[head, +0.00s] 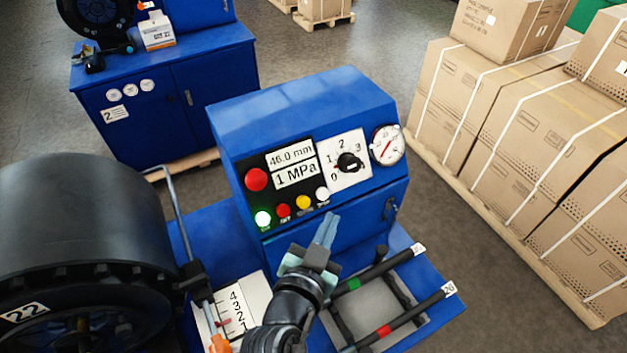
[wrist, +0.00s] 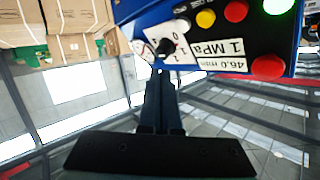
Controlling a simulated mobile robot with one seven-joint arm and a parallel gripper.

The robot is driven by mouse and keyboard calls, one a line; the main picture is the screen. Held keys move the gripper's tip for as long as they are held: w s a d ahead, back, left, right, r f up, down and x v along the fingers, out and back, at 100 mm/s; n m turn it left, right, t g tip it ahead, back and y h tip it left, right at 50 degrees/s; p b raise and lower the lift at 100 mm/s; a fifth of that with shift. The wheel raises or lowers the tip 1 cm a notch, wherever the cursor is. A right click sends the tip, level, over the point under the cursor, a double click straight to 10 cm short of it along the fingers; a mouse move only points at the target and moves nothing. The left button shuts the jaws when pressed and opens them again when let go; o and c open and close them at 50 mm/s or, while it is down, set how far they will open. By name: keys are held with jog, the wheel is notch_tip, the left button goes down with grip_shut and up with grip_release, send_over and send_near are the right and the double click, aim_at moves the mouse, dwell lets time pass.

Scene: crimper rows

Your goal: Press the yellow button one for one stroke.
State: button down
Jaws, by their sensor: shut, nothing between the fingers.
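The yellow button (head: 304,202) sits in the lower row on the sloped front panel of the blue crimper (head: 300,108). It lies between a red button (head: 283,210) and a white one (head: 322,194). My gripper (head: 328,219) is shut and empty, with its tips just below and right of the yellow button in the head view. I see no contact with it. In the wrist view the panel appears upside down, with the yellow button (wrist: 206,19) above and right of my fingertips (wrist: 160,76). The black knob (wrist: 167,46) is closer to the tips there.
A lit green button (head: 262,218), a large red button (head: 256,179), a display (head: 293,165) reading 46.0 mm and 1 MPa, and a gauge (head: 388,145) share the panel. Two black bars (head: 380,268) lie below right. A large black crimping head (head: 80,230) stands left, strapped boxes (head: 510,130) right.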

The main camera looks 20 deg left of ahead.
aim_at(303, 202)
jog(key=shift+f, duration=0.3)
jog(key=shift+s+a, duration=0.15)
jog(key=shift+w+a+f+b, duration=2.4)
jog(key=shift+w+a+b, duration=0.2)
jog(key=shift+b, duration=0.45)
jog(key=shift+w+f, duration=0.1)
jog(key=shift+w, duration=0.05)
jog(key=shift+w+a+f+b, duration=0.15)
jog(key=shift+a+f+b, duration=0.05)
jog(key=shift+b, duration=0.45)
